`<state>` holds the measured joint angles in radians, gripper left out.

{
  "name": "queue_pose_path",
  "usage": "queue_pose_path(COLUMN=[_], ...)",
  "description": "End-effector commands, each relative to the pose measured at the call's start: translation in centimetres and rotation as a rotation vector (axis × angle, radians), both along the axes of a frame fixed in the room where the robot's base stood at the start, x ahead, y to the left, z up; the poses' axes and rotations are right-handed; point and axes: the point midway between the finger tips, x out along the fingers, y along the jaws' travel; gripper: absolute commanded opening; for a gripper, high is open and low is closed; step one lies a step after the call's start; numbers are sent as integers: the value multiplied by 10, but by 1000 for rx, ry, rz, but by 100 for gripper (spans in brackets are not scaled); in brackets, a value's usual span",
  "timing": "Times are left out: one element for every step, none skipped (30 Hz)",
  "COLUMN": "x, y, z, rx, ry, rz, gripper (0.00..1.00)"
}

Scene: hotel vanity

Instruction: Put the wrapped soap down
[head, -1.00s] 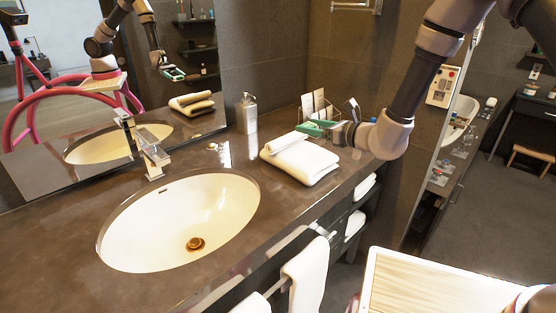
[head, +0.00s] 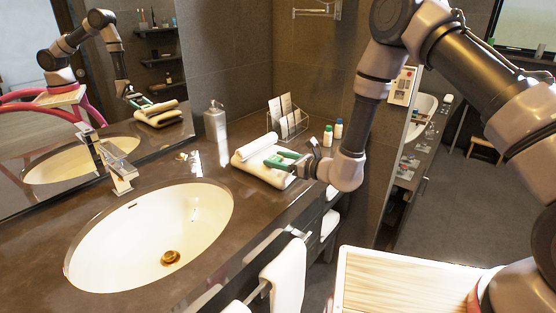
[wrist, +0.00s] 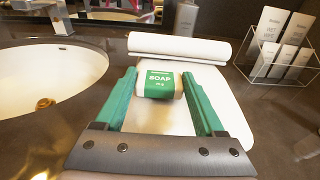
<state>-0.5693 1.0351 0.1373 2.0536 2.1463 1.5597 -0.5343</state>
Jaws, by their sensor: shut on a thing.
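The wrapped soap (wrist: 156,84), cream with a green band marked SOAP, is between the green fingers of my gripper (wrist: 160,82) in the wrist view. My gripper is shut on it. The soap is over the white folded towel (wrist: 152,119), close to the rolled towel (wrist: 180,46) along its far edge. In the head view my gripper (head: 282,160) is low over the right part of the folded towel (head: 262,177). I cannot tell whether the soap touches the towel. In the head view the soap is too small to make out clearly.
A wire rack of cards (head: 288,124) stands behind the towel, with small bottles (head: 328,136) to its right. A soap dispenser (head: 215,122) stands behind left. The sink (head: 150,235) and faucet (head: 119,170) are to the left. Hand towels (head: 285,280) hang in front.

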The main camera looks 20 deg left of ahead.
Motion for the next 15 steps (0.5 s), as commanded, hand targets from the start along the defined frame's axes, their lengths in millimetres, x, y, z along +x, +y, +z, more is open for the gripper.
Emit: queue_pose_path(x=[0,0,0,0,0,0,0,0,0,0,0,0,0,0,0], y=[0,0,0,0,0,0,0,0,0,0,0,0,0,0,0], z=[0,0,-1,-2,-3,-2,-2,-2,-2,-2,-2,-2,-2,-2,-1], rx=[0,0,0,-1,-1,0,0,0,0,0,0,0,0,0,0], ry=[0,0,1,1,1,0,0,0,0,0,0,0,0,0,0], rz=[0,0,0,0,0,0,0,0,0,0,0,0,0,0,0], gripper=[18,18,18,18,18,86,98,100,100,100,100,100,100,100,100])
